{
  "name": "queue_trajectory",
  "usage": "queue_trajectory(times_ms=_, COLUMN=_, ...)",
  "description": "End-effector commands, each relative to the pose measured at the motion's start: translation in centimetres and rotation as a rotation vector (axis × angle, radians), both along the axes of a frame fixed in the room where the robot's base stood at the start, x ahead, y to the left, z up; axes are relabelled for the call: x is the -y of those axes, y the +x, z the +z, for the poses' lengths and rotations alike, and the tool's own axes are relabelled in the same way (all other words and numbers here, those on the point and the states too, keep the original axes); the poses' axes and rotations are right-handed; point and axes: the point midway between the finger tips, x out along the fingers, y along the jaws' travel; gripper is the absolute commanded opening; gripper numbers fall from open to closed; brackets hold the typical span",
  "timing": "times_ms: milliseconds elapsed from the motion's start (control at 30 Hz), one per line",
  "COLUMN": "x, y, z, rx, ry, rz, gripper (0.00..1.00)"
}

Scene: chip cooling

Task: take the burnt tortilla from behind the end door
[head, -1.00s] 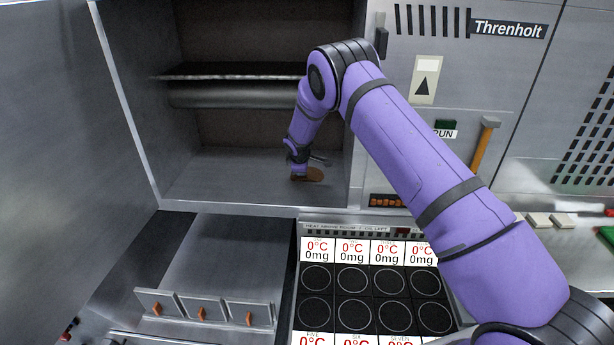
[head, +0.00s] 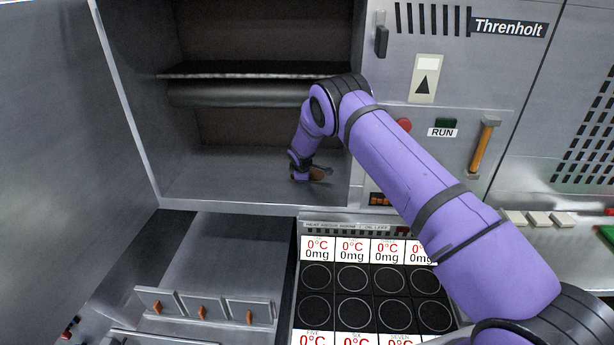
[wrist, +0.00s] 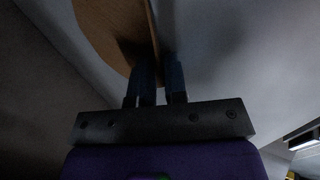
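The burnt tortilla (head: 320,173) is a brown disc inside the open compartment, near the right end of its floor. In the wrist view the tortilla (wrist: 112,28) shows as a tan-brown round face at the upper left, its thin edge running down between the two fingers. My gripper (wrist: 160,65) is shut on that edge. In the head view my gripper (head: 313,170) is low inside the compartment, and the tortilla looks tilted up there. Part of the tortilla is hidden by the gripper, and I cannot tell whether it still touches the floor.
The end door (head: 50,150) stands open at the left. A dark shelf (head: 240,72) and a roller (head: 235,95) cross the compartment above my gripper. The control panel (head: 455,100) borders it on the right. The compartment floor (head: 225,180) is clear to the left.

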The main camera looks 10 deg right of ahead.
Motion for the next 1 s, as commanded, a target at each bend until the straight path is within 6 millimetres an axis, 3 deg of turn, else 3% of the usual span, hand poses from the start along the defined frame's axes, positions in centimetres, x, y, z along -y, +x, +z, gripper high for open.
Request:
queue_trajectory(times_ms=33, x=0.0, y=0.0, z=0.0, rx=0.0, ry=0.0, rz=0.0, gripper=0.06)
queue_trajectory(times_ms=67, x=0.0, y=0.0, z=0.0, rx=0.0, ry=0.0, rz=0.0, gripper=0.0)
queue_trajectory(times_ms=567, x=0.0, y=0.0, z=0.5, rx=0.0, ry=0.0, rz=-0.001, gripper=0.0)
queue_trajectory(times_ms=1000, x=0.0, y=0.0, z=7.9, rx=0.001, ry=0.001, rz=0.0, gripper=0.0)
